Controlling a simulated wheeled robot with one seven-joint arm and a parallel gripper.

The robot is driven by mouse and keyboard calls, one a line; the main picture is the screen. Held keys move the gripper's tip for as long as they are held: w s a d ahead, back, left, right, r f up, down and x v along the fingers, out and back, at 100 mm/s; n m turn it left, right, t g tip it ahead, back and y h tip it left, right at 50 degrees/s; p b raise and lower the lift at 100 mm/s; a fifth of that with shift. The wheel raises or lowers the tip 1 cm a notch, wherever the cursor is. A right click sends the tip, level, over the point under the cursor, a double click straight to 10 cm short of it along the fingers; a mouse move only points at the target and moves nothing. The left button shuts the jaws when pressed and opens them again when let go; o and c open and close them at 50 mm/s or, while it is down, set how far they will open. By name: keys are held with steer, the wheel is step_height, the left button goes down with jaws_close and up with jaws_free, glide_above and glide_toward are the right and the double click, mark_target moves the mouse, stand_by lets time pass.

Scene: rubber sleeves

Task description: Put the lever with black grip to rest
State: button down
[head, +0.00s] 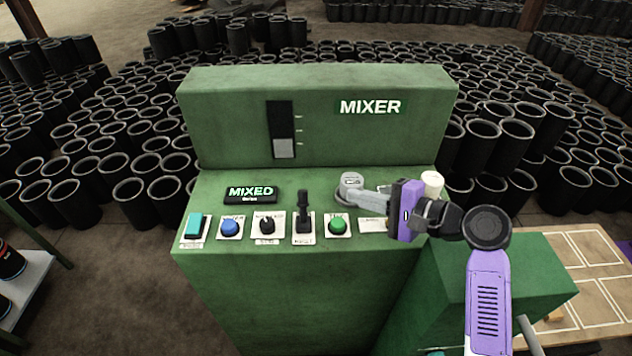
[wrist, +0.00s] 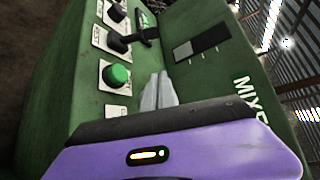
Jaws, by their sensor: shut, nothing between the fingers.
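The lever with black grip (head: 303,205) stands on a white plate (head: 303,240) in the middle of the control row on the green mixer. In the head view its grip points up toward the panel's back. It also shows in the wrist view (wrist: 145,35), beyond my fingers. My gripper (head: 352,190) is above the panel, to the right of the lever and behind the green button. Its grey fingers are together and empty, apart from the lever; they show in the wrist view (wrist: 159,90). Nothing hides the lever.
Left of the lever are a black knob (head: 267,226), a blue button (head: 230,229) and a teal switch (head: 194,226). The green button (head: 338,226) is just right of it.

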mark_target(303, 204)
steer(key=shift+w+a, duration=0.1)
steer(key=p+x, duration=0.1)
steer(key=x, duration=0.8)
steer(key=shift+w+a+f, duration=0.1)
steer(key=shift+w+a, duration=0.05)
steer(key=shift+a, duration=0.15)
steer(key=shift+s+a+r+p, duration=0.3)
steer(key=shift+s+p, duration=0.2)
steer(key=shift+s, duration=0.1)
steer(key=shift+s+a+r+p, duration=0.25)
steer(key=shift+s+r+p, duration=0.05)
steer(key=shift+s+p, duration=0.25)
steer(key=shift+s+a+r, duration=0.2)
steer(key=shift+s, duration=0.3)
steer(key=shift+f, duration=0.1)
